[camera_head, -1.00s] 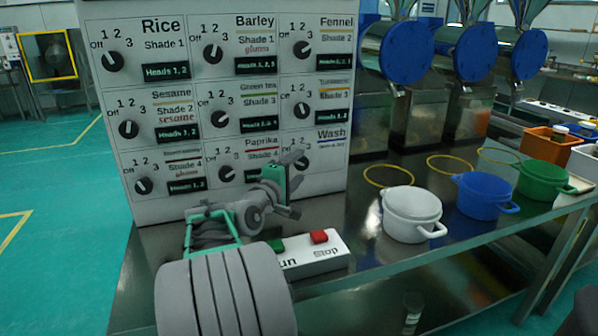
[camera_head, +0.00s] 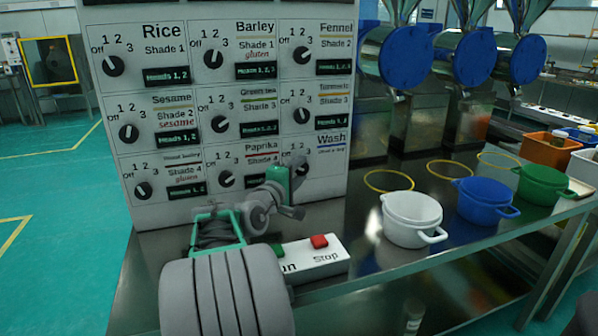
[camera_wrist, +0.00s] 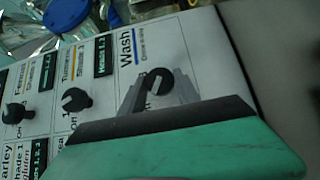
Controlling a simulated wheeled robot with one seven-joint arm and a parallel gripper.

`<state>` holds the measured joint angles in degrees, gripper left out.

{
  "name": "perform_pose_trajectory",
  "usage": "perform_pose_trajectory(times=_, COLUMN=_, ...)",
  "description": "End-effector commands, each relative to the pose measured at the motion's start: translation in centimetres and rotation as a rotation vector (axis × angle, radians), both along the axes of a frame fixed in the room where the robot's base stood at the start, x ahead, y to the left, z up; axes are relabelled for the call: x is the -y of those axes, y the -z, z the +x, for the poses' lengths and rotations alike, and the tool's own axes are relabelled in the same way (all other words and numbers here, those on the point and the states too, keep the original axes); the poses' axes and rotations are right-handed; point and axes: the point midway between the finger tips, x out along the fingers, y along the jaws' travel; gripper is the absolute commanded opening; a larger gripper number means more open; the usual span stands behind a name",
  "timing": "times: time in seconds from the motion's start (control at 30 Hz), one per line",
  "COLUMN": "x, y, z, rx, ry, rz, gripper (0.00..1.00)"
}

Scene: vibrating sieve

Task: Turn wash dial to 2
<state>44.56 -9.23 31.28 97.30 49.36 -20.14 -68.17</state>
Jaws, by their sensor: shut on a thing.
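The control panel (camera_head: 220,207) is white with rows of black dials. The wash dial (camera_head: 302,170) is at the lower right, under the "Wash" label (camera_head: 331,138). It is partly hidden by my gripper (camera_head: 296,164) in the head view. In the wrist view, the wash dial (camera_wrist: 158,80) is a black knob with a pale mark. My gripper (camera_wrist: 158,88) has its grey fingers on either side of the knob, shut on it. The numbers around this dial are mostly hidden, so its setting cannot be read.
A white box with green and red buttons (camera_head: 319,241) lies on the metal table (camera_head: 370,270) below my arm. The turmeric dial (camera_head: 301,116) is just above the wash dial. White (camera_head: 411,220), blue (camera_head: 486,200) and green (camera_head: 543,185) pots stand to the right.

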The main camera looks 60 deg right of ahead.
Motion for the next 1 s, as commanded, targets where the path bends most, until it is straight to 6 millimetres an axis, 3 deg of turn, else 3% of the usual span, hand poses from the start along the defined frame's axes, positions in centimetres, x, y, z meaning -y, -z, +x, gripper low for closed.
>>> perform_pose_trajectory(times=0.13, x=0.0, y=0.0, z=0.0, rx=0.0, ry=0.0, rz=0.0, gripper=0.0)
perform_pose_trajectory(times=0.57, x=0.0, y=-0.6, z=-0.1, rx=0.057, ry=0.001, rz=0.059, gripper=0.0)
perform_pose_trajectory(times=1.0, x=0.1, y=-1.3, z=-0.3, rx=0.309, ry=0.004, rz=0.309, gripper=0.0)
